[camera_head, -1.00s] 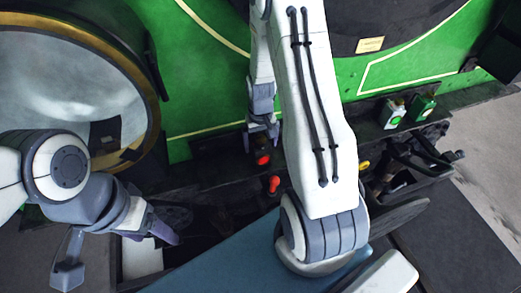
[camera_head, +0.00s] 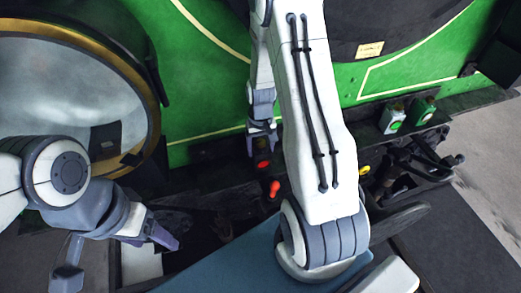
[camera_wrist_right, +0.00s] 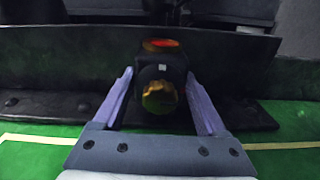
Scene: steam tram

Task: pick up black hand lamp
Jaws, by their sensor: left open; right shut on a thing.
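The black hand lamp (camera_wrist_right: 160,72) stands between the fingers of my right gripper (camera_wrist_right: 163,97) in the right wrist view. It has a red-orange top and a round amber lens facing the gripper. In the head view the lamp (camera_head: 258,148) is a small dark shape with a red spot, on the dark ledge against the green wall. My right gripper (camera_head: 263,138) reaches down to it from above and is shut on it. Whether the lamp is clear of the ledge cannot be told. My left gripper (camera_head: 118,257) is open and empty at the lower left.
A red-topped lever (camera_head: 274,188) stands in front of the lamp. A yellow knob (camera_head: 364,170) and two small cans, one white (camera_head: 392,119) and one green (camera_head: 423,110), are further right. A large brass-rimmed round window (camera_head: 70,85) is at the left.

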